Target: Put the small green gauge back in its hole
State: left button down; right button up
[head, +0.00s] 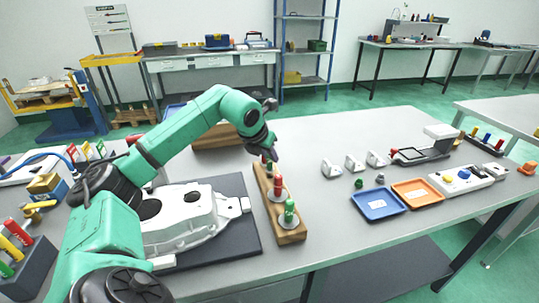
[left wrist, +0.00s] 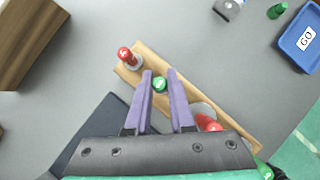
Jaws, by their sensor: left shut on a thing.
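The wooden gauge block (head: 291,238) stands on the table beside the dark mat; it also shows in the left wrist view (left wrist: 190,88). My left gripper (head: 268,157) is over its far part. In the left wrist view my left gripper (left wrist: 160,87) is shut on the small green gauge (left wrist: 159,85), its green top showing between the purple fingers. Its lower end is hidden, so I cannot tell whether it is in its hole. A red gauge (left wrist: 124,54) stands at the far end. A larger red gauge (head: 279,188) and a larger green gauge (head: 289,212) stand nearer.
A white casting (head: 185,218) lies on the dark mat (head: 238,188) left of the block. A blue tray (head: 380,216), an orange tray (head: 415,203) and several small metal parts are to the right. A wooden box (head: 215,140) stands behind. Table between block and trays is clear.

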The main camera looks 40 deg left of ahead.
pick_arm(q)
jog(key=shift+f+b, duration=0.85)
jog(key=shift+f, duration=0.25)
jog(key=c, duration=0.7)
grip_release()
jog(key=v, duration=1.4)
jog(key=shift+s+r, duration=0.2)
jog(key=shift+r, duration=0.05)
